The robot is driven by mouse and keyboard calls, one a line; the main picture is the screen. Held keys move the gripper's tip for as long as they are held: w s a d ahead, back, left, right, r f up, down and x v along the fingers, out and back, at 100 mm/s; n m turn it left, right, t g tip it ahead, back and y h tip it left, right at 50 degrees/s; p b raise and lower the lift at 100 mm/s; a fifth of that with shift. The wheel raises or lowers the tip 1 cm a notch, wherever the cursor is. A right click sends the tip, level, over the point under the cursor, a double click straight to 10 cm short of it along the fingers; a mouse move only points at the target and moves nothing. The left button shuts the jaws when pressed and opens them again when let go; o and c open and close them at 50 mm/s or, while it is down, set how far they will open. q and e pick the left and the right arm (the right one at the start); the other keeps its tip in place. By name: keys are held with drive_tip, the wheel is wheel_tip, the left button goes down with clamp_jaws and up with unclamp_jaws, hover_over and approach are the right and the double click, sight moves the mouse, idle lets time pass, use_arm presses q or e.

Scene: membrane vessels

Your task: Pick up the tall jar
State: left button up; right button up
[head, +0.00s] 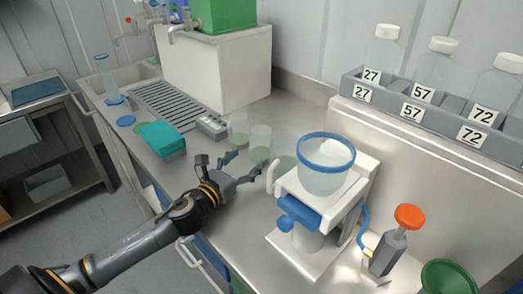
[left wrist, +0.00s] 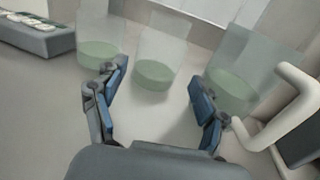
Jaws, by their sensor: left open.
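Three clear jars with pale green liquid stand on the steel counter behind the white press: a left one (head: 238,130), a middle one (head: 260,143) and a right one (head: 285,158). In the left wrist view they are the left jar (left wrist: 100,45), the middle jar (left wrist: 155,65) and the right jar (left wrist: 232,80). My right gripper is not in view.
The white press (head: 357,190) with a blue-rimmed vessel (head: 326,172) stands close right of my left gripper. A teal box (head: 162,139) and a grey device (head: 212,126) lie left. A rack (head: 395,104) with numbered bottles stands at the back right.

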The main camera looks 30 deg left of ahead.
sight(261, 147)
use_arm(q)
drive_tip(key=shift+w, duration=0.45)
drive_tip(key=shift+w+d+p, duration=0.1)
drive_tip(key=shift+w+p, duration=0.2)
drive_tip(key=shift+w, duration=0.6)
drive_tip(key=w, duration=0.5)
drive_tip(key=shift+d+f+p, duration=0.1)
drive_tip(key=shift+d+p, duration=0.25)
drive_tip(key=shift+s, duration=0.1)
drive_tip(key=shift+c, duration=0.8)
drive_tip(key=c, duration=0.7)
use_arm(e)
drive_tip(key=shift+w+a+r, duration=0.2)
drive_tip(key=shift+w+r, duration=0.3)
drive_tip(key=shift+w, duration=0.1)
